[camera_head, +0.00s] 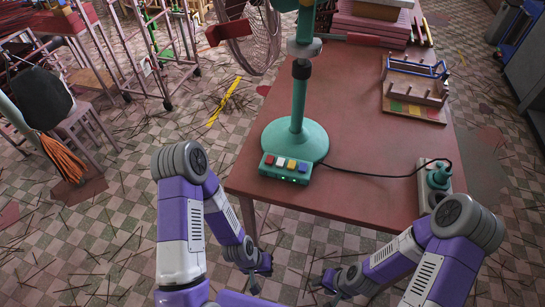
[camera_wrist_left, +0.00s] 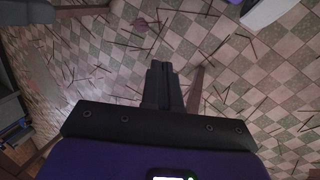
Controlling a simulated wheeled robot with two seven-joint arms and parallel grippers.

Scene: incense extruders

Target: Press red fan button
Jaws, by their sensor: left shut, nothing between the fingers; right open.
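A teal fan (camera_head: 297,133) stands on the reddish table (camera_head: 362,190). At the front of its base is a button panel with a row of coloured buttons. The red button (camera_head: 269,159) is leftmost, followed by white, yellow and blue ones. My left gripper (camera_head: 255,287) hangs low in front of the table, below and left of the panel, apart from it. In the left wrist view its fingers (camera_wrist_left: 162,70) are shut together with only floor beyond. My right gripper (camera_head: 328,287) is low in front of the table, to the right of the left one, open.
A black cord runs from the fan to a power strip (camera_head: 434,182) at the table's right. A wooden peg rack (camera_head: 413,90) and stacked pink boxes (camera_head: 372,22) stand farther back. The table's front edge lies between my grippers and the panel.

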